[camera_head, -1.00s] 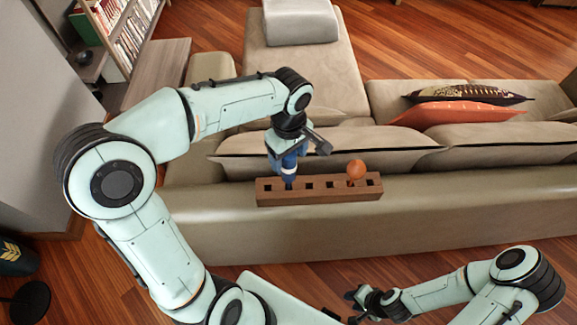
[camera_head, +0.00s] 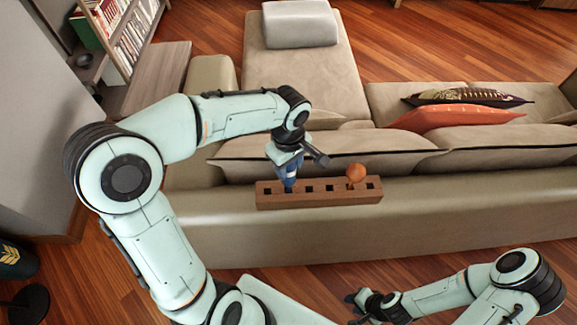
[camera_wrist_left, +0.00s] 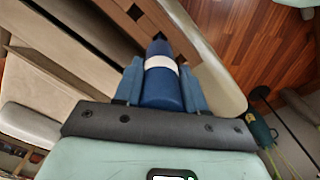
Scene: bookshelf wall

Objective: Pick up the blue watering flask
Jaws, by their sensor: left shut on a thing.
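The blue watering flask (camera_head: 290,184) stands at the left end of a brown wooden rack (camera_head: 320,200) with several square holes. Its lower end is at the leftmost holes; I cannot tell how deep it sits. My left gripper (camera_head: 287,172) comes down from above and is shut on the flask. In the left wrist view the dark blue flask (camera_wrist_left: 160,91) with its white band lies between the two blue fingers of the left gripper (camera_wrist_left: 161,76), one on each side. My right gripper (camera_head: 354,308) is low in the head view, open and empty, away from the rack.
The rack rests on the beige sofa's back ledge (camera_head: 420,218). An orange ball-shaped thing (camera_head: 356,172) stands in the rack's right part. Sofa back cushions (camera_head: 400,155) lie behind it. A bookshelf (camera_head: 130,40) is at the upper left. The ledge right of the rack is free.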

